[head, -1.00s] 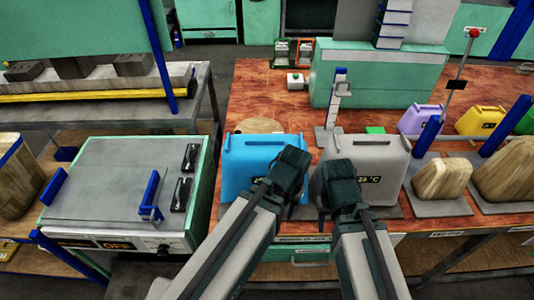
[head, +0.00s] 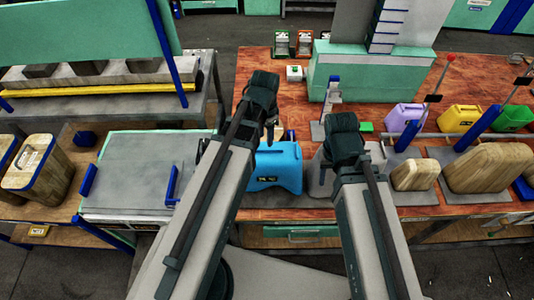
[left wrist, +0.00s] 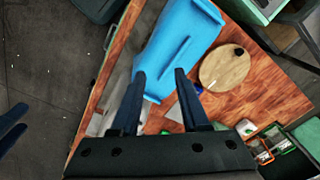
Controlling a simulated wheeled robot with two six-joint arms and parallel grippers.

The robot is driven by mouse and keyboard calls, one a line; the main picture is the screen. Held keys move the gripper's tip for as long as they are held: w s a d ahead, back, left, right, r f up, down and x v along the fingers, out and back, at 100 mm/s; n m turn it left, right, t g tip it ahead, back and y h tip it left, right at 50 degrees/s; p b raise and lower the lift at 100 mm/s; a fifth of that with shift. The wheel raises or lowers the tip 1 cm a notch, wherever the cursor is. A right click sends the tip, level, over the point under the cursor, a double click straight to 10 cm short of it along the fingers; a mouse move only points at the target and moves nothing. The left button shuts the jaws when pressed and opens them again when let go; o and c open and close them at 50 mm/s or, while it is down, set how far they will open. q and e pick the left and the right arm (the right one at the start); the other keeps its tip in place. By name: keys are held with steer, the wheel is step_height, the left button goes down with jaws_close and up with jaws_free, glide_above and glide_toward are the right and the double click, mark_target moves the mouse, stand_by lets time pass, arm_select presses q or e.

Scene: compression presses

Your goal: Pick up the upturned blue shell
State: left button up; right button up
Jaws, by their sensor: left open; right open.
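The blue shell (head: 278,168) stands on the red-brown bench, a dark label on its front. My left gripper (head: 270,132) is raised just above and behind its top edge, partly hiding it. In the left wrist view the blue shell (left wrist: 182,38) lies ahead of the open, empty fingers (left wrist: 160,76); the near fingertips overlap its edge, and I cannot tell whether they touch. My right gripper (head: 335,165) is open, in front of a grey shell (head: 314,178), which it mostly hides.
A grey-topped hot unit (head: 130,165) stands to the left. Wooden blocks (head: 415,174) and purple (head: 402,116) and yellow (head: 459,118) shells are on the right. A green press (head: 360,75) stands behind. A round wooden disc (left wrist: 225,67) lies beside the blue shell.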

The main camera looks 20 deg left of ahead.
arm_select(q)
steer(key=shift+w+a+r+m+p, duration=0.1)
steer(key=shift+w+a+r+m, duration=0.15)
steer(key=shift+w+m, duration=0.8)
steer(key=shift+w+a+r+m+p, duration=0.1)
steer(key=shift+w+a+r+m, duration=0.3)
steer(key=shift+m, duration=1.1)
steer(key=shift+w+r+m+p, duration=0.1)
steer(key=shift+w+r+m, duration=0.1)
steer(key=shift+w+m, duration=0.9)
arm_select(e)
steer(key=shift+r, duration=0.85)
arm_select(q)
steer(key=shift+s, duration=0.2)
steer(key=b, duration=0.9)
glide_above(267, 149)
steer(key=f, duration=0.8)
steer(key=shift+w+a+f, duration=0.15)
steer(key=shift+a+f, duration=0.1)
steer(key=shift+f, duration=0.15)
arm_select(e)
step_height(267, 149, down, 9)
steer(key=shift+r, duration=0.2)
steer(key=shift+w, duration=0.1)
